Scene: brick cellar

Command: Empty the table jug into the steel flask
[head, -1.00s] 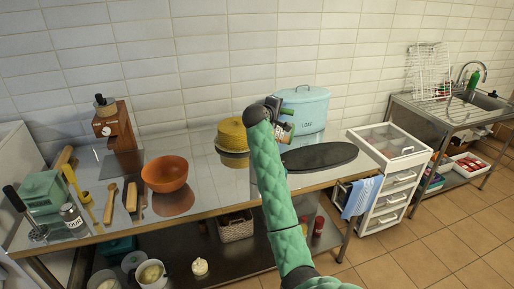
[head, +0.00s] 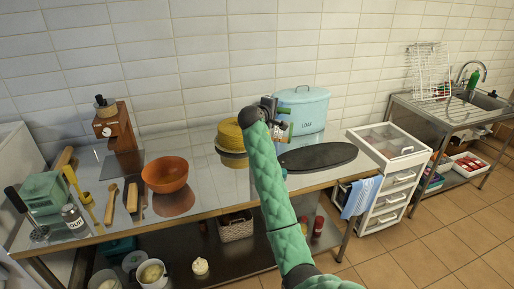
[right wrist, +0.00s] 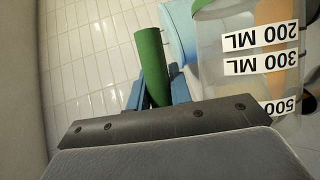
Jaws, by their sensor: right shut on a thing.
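The jug (right wrist: 235,85) is clear, with a green handle (right wrist: 150,60) and black-on-white volume labels, in the right wrist view. Its labels read upside down there, and tan shows through its wall. My right gripper (right wrist: 158,92) has its blue fingers around the green handle. In the head view, this gripper (head: 272,112) is above the table's back part, and my arm covers much of the jug (head: 281,129). I cannot make out the steel flask for certain; a narrow grey strip shows left of my forearm. My left gripper is out of view.
The steel table (head: 210,197) holds an orange bowl (head: 165,173), a yellow stack (head: 231,134), a blue lidded tin (head: 304,108) and a dark oval board (head: 318,157). A white drawer unit (head: 388,160) stands right of it. Utensils crowd the left end.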

